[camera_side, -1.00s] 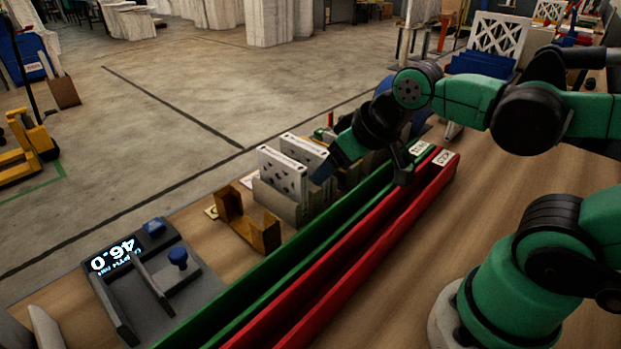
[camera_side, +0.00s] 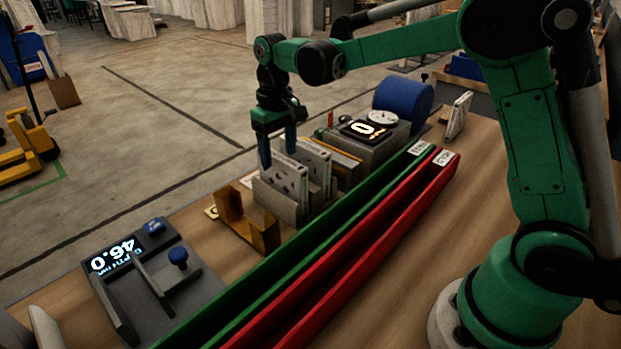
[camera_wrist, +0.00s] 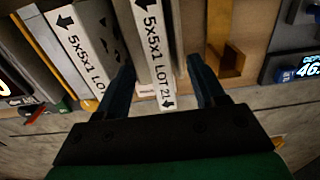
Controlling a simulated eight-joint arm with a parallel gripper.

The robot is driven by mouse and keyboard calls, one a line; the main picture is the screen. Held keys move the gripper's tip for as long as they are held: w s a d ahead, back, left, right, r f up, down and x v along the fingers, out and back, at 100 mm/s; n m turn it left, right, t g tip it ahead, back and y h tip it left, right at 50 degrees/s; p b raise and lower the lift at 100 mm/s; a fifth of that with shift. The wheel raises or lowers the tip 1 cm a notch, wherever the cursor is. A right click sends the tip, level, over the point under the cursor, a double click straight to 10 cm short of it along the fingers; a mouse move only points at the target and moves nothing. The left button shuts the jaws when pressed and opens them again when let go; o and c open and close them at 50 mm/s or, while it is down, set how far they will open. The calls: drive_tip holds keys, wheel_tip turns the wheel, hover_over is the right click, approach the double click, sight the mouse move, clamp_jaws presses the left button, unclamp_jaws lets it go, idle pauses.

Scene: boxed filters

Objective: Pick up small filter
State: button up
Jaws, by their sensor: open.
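Two small white boxed filters stand upright side by side in a grey holder (camera_side: 277,203). The nearer filter (camera_side: 283,179) is on the left in the side view, and the other filter (camera_side: 315,160) is just behind it. In the wrist view the nearer filter (camera_wrist: 156,45) shows a label reading "5x5x1 LOT 21", and the second filter (camera_wrist: 88,45) is to its left. My gripper (camera_side: 278,160) points down over the nearer filter. In the wrist view its open fingers (camera_wrist: 163,85) sit on either side of that filter's top edge. Whether they touch it I cannot tell.
A brass-coloured bracket (camera_side: 248,222) stands left of the holder. A gauge reading 46.0 (camera_side: 150,270) is at the front left. A green channel (camera_side: 300,240) and a red channel (camera_side: 345,235) run alongside. A scale (camera_side: 370,135) and blue roll (camera_side: 403,98) stand behind.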

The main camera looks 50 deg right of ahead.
sight(280, 171)
drive_tip(key=shift+f, duration=2.35)
clamp_jaws()
